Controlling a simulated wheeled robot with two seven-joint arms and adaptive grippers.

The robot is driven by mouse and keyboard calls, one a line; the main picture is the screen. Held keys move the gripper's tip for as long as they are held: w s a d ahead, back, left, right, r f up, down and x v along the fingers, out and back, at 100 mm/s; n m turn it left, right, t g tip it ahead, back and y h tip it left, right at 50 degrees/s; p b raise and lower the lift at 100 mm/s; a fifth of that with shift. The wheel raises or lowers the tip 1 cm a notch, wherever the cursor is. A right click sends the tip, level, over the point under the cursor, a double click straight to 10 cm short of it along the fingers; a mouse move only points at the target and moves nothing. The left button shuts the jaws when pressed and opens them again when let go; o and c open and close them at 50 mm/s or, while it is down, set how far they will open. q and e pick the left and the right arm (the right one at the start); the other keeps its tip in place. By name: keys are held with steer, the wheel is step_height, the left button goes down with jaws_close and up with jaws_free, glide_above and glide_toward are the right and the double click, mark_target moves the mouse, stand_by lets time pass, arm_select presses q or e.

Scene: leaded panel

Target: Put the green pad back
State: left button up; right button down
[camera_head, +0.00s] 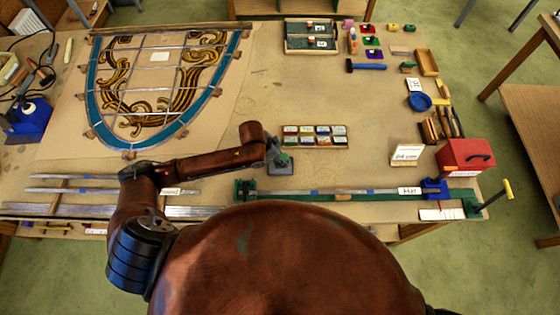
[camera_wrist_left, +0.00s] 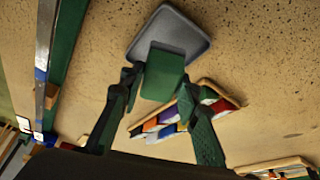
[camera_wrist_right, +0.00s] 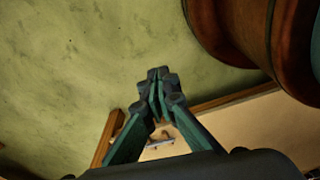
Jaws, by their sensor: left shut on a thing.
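The green pad (camera_wrist_left: 163,73) is a small green block between the fingertips of my left gripper (camera_wrist_left: 160,84), which is shut on it. A shallow grey tray (camera_wrist_left: 190,27) lies directly beyond the pad; I cannot tell whether they touch. In the head view the grey tray (camera_head: 284,169) lies mid-table near the front, with the green pad (camera_head: 283,159) over it at the end of my left arm. My right gripper (camera_wrist_right: 158,80) is empty, its fingertips together, above the green floor near a wooden edge.
A wooden rack of several coloured blocks (camera_head: 315,143) lies right of the grey tray and also shows in the left wrist view (camera_wrist_left: 222,91). A leaded panel (camera_head: 155,85) fills the back left. Metal strips and a green-ended bar (camera_head: 350,193) run along the front. A red box (camera_head: 465,157) stands right.

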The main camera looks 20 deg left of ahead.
arm_select(q)
steer(key=shift+f+p, duration=0.4)
steer(key=shift+f, duration=1.25)
steer(key=shift+f, duration=0.1)
steer(key=o, duration=1)
steer(key=v, duration=1.2)
steer(key=shift+b, duration=0.4)
